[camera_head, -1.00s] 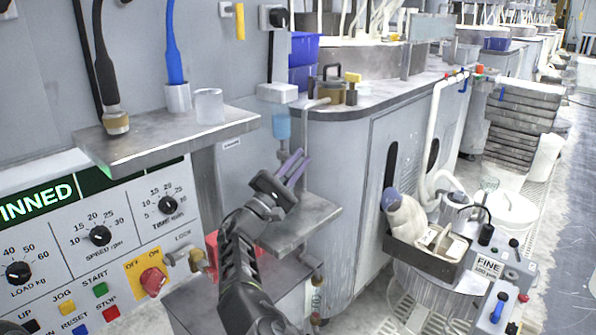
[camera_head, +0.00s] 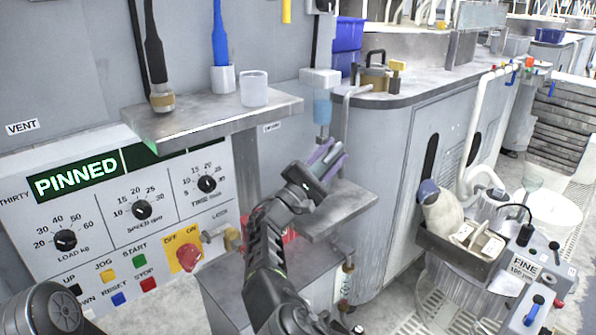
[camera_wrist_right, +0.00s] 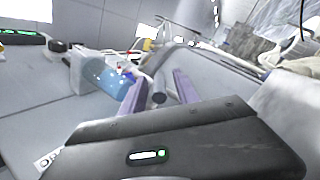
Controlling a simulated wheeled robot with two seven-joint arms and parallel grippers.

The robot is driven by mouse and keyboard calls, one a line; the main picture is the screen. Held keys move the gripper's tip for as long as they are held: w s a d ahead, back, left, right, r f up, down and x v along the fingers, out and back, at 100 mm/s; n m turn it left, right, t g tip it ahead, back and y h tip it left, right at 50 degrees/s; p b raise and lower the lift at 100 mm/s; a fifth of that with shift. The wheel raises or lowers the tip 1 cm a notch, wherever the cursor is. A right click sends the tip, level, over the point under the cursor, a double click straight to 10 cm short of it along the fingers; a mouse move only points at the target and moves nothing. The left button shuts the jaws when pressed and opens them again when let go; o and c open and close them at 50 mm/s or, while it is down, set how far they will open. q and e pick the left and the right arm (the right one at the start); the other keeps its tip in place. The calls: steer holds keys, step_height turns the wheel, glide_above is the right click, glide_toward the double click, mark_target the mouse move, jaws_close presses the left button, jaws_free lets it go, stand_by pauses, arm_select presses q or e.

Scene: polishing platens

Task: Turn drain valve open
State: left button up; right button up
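My right gripper (camera_head: 326,160) is above the small grey metal shelf (camera_head: 345,212), below the clear blue cup (camera_head: 322,110) on the wall. Its two purple fingers are apart and empty; in the right wrist view the gripper (camera_wrist_right: 157,98) has a grey pipe end showing between its fingers. The same blue cup (camera_wrist_right: 105,80) is left of them. A small brass valve fitting with red (camera_head: 347,270) hangs under the shelf, apart from the fingers. Another brass fitting (camera_head: 232,238) sits beside the panel. I cannot tell which is the drain valve. My left gripper is out of view.
A control panel (camera_head: 110,225) with a lit PINNED sign and a red OFF/ON knob (camera_head: 188,258) is at left. A wall shelf (camera_head: 215,118) holds a cup. A rounded machine cabinet (camera_head: 395,150) and a control box (camera_head: 535,270) stand at right.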

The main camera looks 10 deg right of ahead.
steer(key=s+a+f+p, duration=0.1)
steer(key=s+a+p, duration=0.1)
steer(key=s+a, duration=0.6)
steer(key=a, duration=0.4)
steer(key=shift+f, duration=0.15)
